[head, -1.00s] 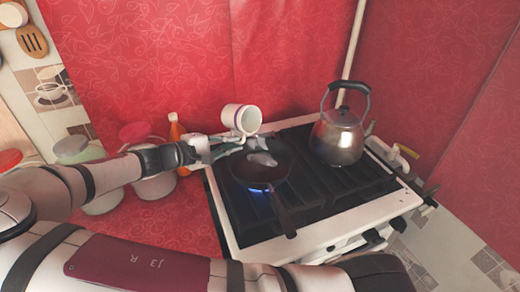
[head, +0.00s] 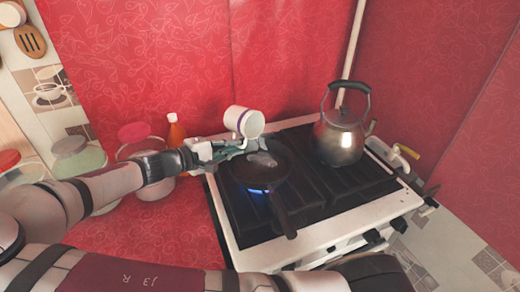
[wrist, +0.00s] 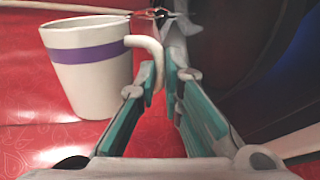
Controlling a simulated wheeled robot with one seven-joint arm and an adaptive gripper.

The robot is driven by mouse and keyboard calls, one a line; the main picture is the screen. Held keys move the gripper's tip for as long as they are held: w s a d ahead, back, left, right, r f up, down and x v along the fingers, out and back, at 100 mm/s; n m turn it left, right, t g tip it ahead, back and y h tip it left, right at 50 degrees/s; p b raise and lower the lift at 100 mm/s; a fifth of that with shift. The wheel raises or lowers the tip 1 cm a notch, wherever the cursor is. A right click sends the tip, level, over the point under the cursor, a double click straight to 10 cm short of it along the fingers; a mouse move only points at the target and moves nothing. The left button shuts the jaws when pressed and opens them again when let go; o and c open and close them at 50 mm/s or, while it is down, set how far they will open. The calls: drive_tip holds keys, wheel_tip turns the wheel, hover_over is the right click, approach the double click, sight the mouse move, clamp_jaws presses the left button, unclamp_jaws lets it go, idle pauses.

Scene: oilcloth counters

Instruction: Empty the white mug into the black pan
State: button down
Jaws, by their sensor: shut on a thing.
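The white mug (head: 240,119) with a purple band is tipped on its side above the back left edge of the black pan (head: 284,170), its mouth facing right. My gripper (head: 238,146) is shut on the mug's handle, left of the pan. In the wrist view the mug (wrist: 88,80) hangs left of my fingertips (wrist: 160,82), with its handle between them. A pale, glassy mass (head: 262,159) lies in the pan. I cannot see inside the mug well enough to tell what is in it.
The pan sits on a stove (head: 340,222) over a lit blue flame. A steel kettle (head: 340,138) stands to its right. An orange bottle (head: 176,132) and lidded jars (head: 135,133) stand left. A red patterned wall is close behind.

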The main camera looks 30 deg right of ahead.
drive_tip(key=shift+w+f+m+t+p, duration=0.1)
drive_tip(key=shift+f+m+t+p, duration=0.25)
drive_tip(key=shift+m, duration=0.25)
idle(0.5)
drive_tip(key=shift+r+m+p, duration=0.3)
drive_tip(key=shift+m+p, duration=0.2)
drive_tip(key=shift+p, duration=0.15)
